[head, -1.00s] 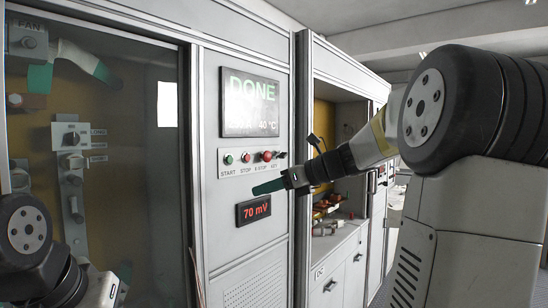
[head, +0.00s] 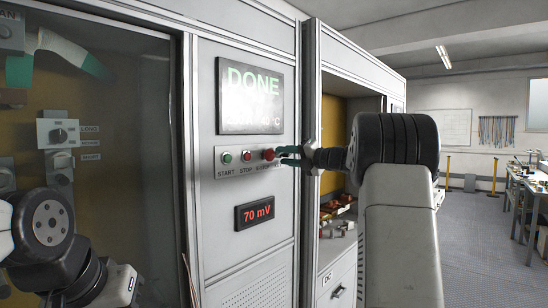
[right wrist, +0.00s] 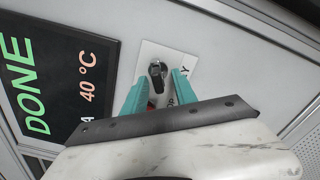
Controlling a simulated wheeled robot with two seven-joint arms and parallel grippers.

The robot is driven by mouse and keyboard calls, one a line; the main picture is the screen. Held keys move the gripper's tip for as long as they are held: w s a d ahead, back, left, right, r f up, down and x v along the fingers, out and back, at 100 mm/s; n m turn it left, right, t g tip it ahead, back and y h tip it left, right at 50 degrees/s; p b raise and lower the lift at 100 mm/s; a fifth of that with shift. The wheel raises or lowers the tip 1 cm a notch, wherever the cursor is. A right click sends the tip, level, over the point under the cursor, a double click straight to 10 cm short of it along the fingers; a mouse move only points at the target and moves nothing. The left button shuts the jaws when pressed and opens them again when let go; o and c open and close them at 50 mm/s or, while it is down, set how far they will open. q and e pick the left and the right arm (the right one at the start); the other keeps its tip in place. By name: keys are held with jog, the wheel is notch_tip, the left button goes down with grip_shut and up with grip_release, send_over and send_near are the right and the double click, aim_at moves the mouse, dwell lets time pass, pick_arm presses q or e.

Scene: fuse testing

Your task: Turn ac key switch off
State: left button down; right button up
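The AC key switch (right wrist: 158,72) is a black round knob on a white label plate in the right wrist view. My right gripper (right wrist: 156,90) is open, with one teal finger on each side of the knob; I cannot tell whether they touch it. In the head view my right gripper (head: 284,156) is at the right end of the button panel (head: 219,167) and covers the key switch there. My left arm (head: 45,230) is at the lower left, and its fingers are not clearly visible.
The panel also has a green start button (head: 227,158), a stop button (head: 246,156) and a red emergency stop (head: 268,154). Above is a display (head: 250,98) reading DONE; below, a meter (head: 254,212) reads 70 mV. A glass door (head: 125,200) is on the left.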

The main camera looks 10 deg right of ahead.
jog(key=shift+w+a, duration=0.2)
grip_shut()
jog(key=shift+n, duration=0.5)
jog(key=shift+w+d+f+n, duration=0.1)
jog(key=shift+f+n, duration=0.05)
jog(key=shift+n, duration=1.1)
jog(key=shift+d+f+n, duration=0.1)
jog(key=shift+n, duration=1.15)
jog(key=shift+w+d+n, duration=0.1)
jog(key=shift+w+n, duration=0.05)
jog(key=shift+n, duration=2.35)
jog(key=shift+f+n, duration=0.1)
jog(key=shift+n, duration=0.5)
